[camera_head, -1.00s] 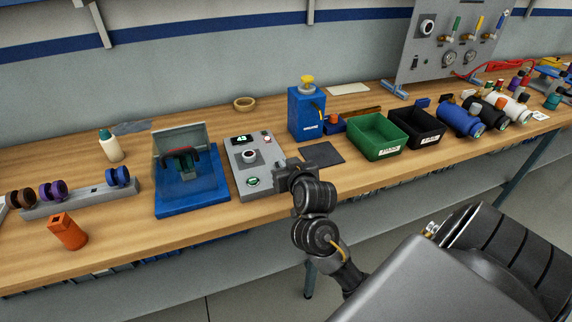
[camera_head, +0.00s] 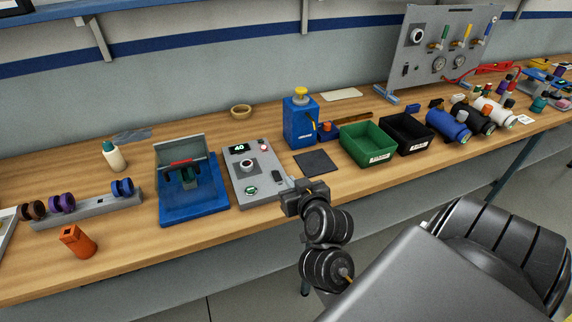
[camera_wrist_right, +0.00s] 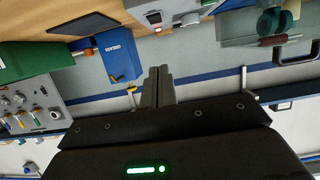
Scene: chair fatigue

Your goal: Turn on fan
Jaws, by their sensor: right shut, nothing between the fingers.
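I cannot identify a fan in either view. A grey control box (camera_head: 241,180) stands on the bench, with a display that seems to read 40, a black round knob (camera_head: 247,165), a green-lit button (camera_head: 250,190), a dark switch (camera_head: 277,174) and a small red part. My right gripper (camera_head: 289,186) is at the box's right front corner; contact cannot be told. In the right wrist view its fingers (camera_wrist_right: 158,84) are together and empty, and part of the control box (camera_wrist_right: 166,14) shows at the top. My left gripper is out of view.
Left of the box is a blue-based fixture (camera_head: 190,208) with a clear cover. To the right are a dark mat (camera_head: 312,162), a blue box (camera_head: 300,128), a green bin (camera_head: 368,149) and a black bin (camera_head: 405,135). An orange block (camera_head: 77,243) stands front left.

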